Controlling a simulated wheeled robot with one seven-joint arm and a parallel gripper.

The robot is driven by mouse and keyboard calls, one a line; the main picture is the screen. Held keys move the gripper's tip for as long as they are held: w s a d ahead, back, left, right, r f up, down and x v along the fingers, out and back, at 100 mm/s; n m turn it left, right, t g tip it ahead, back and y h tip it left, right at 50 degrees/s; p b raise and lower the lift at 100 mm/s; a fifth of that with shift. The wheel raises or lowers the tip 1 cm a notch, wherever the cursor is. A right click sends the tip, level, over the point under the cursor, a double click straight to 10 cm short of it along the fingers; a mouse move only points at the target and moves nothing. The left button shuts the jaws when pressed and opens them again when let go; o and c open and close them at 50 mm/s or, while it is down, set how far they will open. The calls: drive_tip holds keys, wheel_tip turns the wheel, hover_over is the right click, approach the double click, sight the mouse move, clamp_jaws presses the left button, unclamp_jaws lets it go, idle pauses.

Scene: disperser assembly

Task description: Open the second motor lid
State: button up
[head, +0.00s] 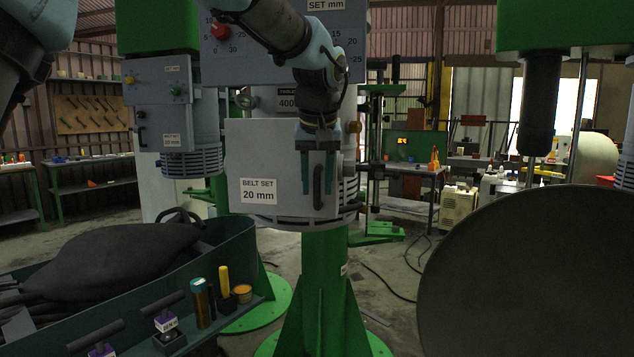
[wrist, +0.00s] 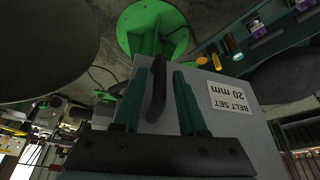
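The motor lid (head: 275,160) is a grey panel with a "BELT SET 20 mm" label, on the motor housing in the middle of the head view. It looks closed. It also shows in the wrist view (wrist: 225,125), upside down. Its dark vertical handle (head: 318,190) sits near the lid's right side. My gripper (head: 317,177) is in front of the handle, pointing down in the head view. In the wrist view its two green fingers (wrist: 160,73) are apart, with the handle (wrist: 157,85) between them and a gap on each side. Nothing is gripped.
A similar motor with a smaller grey lid (head: 165,100) stands behind at the left. A green tray (head: 225,255) with tools and small boxes is at the lower left. A large dark disc (head: 530,270) fills the lower right. A green pedestal (head: 325,290) supports the motor.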

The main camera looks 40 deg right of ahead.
clamp_jaws()
idle(1.1)
